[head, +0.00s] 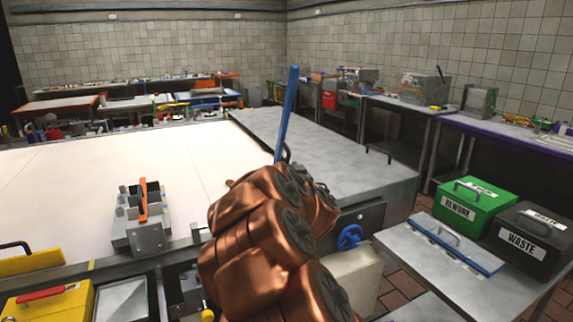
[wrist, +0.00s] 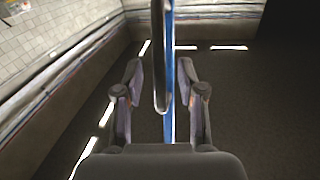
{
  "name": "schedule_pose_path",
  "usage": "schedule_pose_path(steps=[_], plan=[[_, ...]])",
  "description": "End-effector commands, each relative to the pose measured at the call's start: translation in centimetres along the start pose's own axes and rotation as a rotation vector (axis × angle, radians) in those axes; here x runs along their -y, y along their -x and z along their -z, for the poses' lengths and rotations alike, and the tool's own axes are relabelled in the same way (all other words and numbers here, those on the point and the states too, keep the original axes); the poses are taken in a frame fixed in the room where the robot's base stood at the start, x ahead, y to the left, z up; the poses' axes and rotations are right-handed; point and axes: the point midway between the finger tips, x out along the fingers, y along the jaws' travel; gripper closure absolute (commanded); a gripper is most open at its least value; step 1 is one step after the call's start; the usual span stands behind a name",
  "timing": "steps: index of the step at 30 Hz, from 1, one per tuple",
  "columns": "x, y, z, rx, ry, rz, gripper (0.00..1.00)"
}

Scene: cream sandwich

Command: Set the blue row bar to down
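The blue row bar (head: 288,112) stands up, tilted slightly, above the near end of the grey metal-topped unit in the head view. Its lower end is hidden behind my copper arm. In the wrist view a blue bar (wrist: 184,75) runs down between the fingers of my gripper (wrist: 161,75). A long grey loop-like piece with a blue edge (wrist: 160,60) hangs beside it, also between the fingers. The fingers are apart, with visible gaps on both sides, and neither clearly touches the bar. My gripper's fingers are hidden in the head view.
A blue hand wheel (head: 349,237) sits on the unit's front. A side table (head: 430,280) stands at right, with a green REWORK box (head: 472,207) and a black WASTE box (head: 525,240) beyond it. A metal block with an orange handle (head: 143,205) is on the left.

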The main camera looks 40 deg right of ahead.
Motion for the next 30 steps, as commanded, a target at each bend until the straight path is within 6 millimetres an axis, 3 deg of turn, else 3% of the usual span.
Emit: schedule_pose_path(steps=[7, 19, 30], plan=[[0.0, -2.1, 0.1, -0.001, -0.001, 0.001, 0.61], [0.0, -2.5, 0.0, -0.001, -0.001, 0.000, 0.61], [0.0, -2.5, 0.0, -0.001, -0.001, 0.000, 0.98]])
